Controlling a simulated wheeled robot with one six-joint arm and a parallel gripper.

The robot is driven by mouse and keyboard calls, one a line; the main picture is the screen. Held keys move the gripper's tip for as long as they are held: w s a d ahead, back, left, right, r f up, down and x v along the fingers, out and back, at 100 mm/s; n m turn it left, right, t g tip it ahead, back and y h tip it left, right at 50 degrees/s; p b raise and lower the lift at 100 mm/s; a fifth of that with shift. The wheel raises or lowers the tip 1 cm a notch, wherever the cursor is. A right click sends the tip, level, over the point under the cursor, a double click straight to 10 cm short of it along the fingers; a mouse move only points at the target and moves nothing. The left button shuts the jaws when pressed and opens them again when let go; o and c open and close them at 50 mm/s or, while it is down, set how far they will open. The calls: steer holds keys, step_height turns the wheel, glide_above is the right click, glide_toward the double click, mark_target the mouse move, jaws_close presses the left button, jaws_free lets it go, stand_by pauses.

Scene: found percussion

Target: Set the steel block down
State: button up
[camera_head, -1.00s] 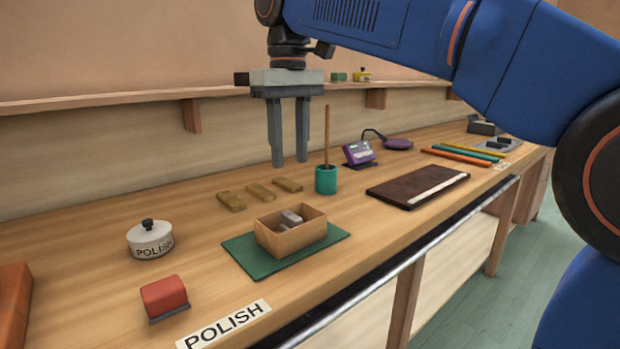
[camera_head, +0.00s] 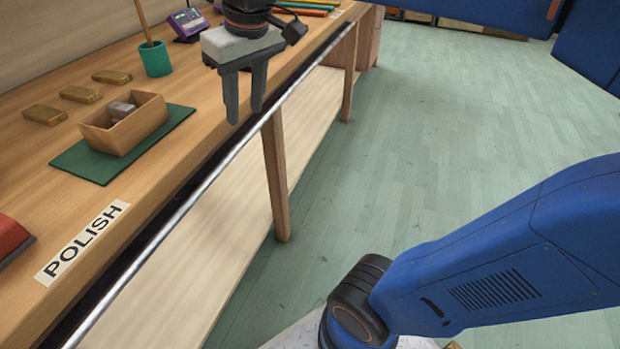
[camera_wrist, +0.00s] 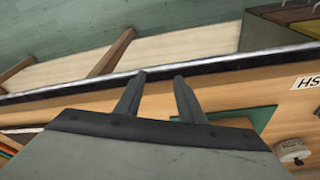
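A small grey metal block (camera_head: 121,109), which looks like the steel block, lies inside an open wooden box (camera_head: 137,131). Its lower part is hidden by the box walls. The box stands on a green mat (camera_head: 95,166) on the workbench. My gripper (camera_head: 245,114) points down to the right of the box, over the bench's front edge in the picture and apart from the box. Its two fingers are apart with nothing between them. The wrist view also shows the open fingers (camera_wrist: 160,78), with part of the green mat (camera_wrist: 263,118) behind the gripper body.
Several brass-coloured bars (camera_head: 80,94) lie behind the box. A teal cup (camera_head: 156,62) with an upright stick stands farther back. A POLISH label (camera_head: 83,243) and a red block (camera_head: 8,236) are nearer. A metal rail (camera_head: 205,186) runs along the bench front; the floor (camera_head: 440,130) beyond is clear.

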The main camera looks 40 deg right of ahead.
steer(key=s+d+f+m+t, duration=0.1)
steer(key=s+d+f, duration=0.2)
steer(key=s+f, duration=0.2)
steer(key=s+d+f+m+t, duration=0.1)
steer(key=s+d+f, duration=0.3)
steer(key=f, duration=0.7)
steer(key=shift+s+d+f+m+h, duration=0.2)
steer(key=shift+s+m+h, duration=0.15)
steer(key=shift+s, duration=0.35)
steer(key=shift+c, duration=0.6)
